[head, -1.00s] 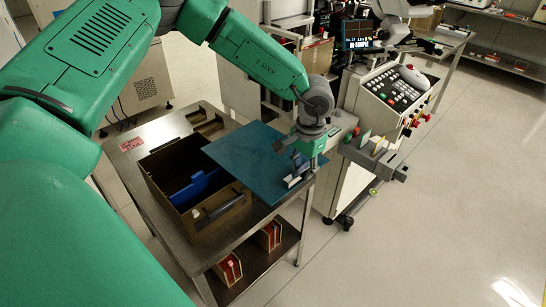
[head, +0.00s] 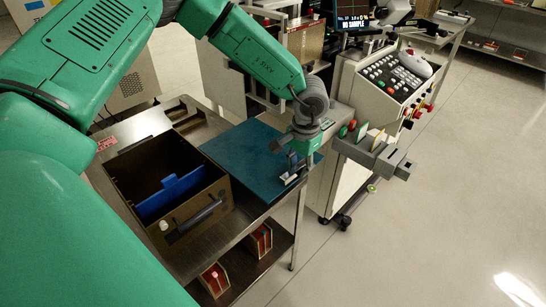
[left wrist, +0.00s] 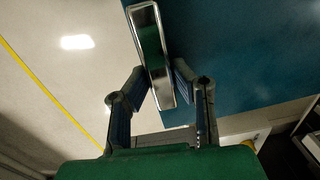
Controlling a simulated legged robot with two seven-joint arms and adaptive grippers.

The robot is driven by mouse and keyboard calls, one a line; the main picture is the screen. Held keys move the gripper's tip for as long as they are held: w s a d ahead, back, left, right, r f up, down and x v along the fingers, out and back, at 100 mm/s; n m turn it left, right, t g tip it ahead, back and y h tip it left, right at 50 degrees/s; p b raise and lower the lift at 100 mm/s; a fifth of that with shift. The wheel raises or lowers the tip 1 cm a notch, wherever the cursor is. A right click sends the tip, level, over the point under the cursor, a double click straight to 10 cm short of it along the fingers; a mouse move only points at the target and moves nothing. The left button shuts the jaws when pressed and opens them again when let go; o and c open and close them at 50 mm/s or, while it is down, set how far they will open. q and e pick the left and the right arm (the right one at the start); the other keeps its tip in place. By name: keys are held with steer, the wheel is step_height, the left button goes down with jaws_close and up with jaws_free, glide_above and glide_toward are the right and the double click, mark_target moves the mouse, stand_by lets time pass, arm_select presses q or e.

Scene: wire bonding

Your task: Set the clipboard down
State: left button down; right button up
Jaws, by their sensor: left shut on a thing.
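The clipboard is a flat teal board (head: 242,155) with a silver metal clip (head: 291,178) near its right end, in the head view. It lies level at the right end of the steel table, beside the brown crate; I cannot tell whether it fully touches the tabletop. My left gripper (head: 295,166) points down over that end. In the left wrist view, the fingers (left wrist: 158,92) are shut around the shiny clip (left wrist: 151,50), and the teal board (left wrist: 250,55) spreads to the right. The board's underside is hidden. My right gripper is not in view.
The steel table (head: 212,228) carries a brown crate (head: 200,212) with a blue divider (head: 170,196). Red-and-tan holders (head: 214,279) stand on its lower shelf. A grey machine with a control panel (head: 393,75) stands close to the right of the table. Open floor (head: 450,190) lies further right.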

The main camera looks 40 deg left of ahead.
arm_select(q)
glide_above(295, 189)
steer(key=s+d, duration=0.2)
step_height(295, 189, down, 4)
steer(key=f, duration=0.2)
steer(key=a+f+b, duration=0.1)
steer(key=f, duration=0.1)
steer(key=shift+w+a+f, duration=0.15)
steer(key=shift+a+f, duration=0.05)
steer(key=shift+f, duration=0.3)
steer(key=shift+d+r, duration=0.15)
steer(key=shift+d, duration=0.55)
steer(key=c, duration=1.4)
jaws_free()
steer(key=shift+a+f, duration=0.2)
steer(key=shift+a, duration=0.35)
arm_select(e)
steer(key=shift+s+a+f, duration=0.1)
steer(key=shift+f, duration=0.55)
arm_select(q)
steer(key=shift+d, duration=0.15)
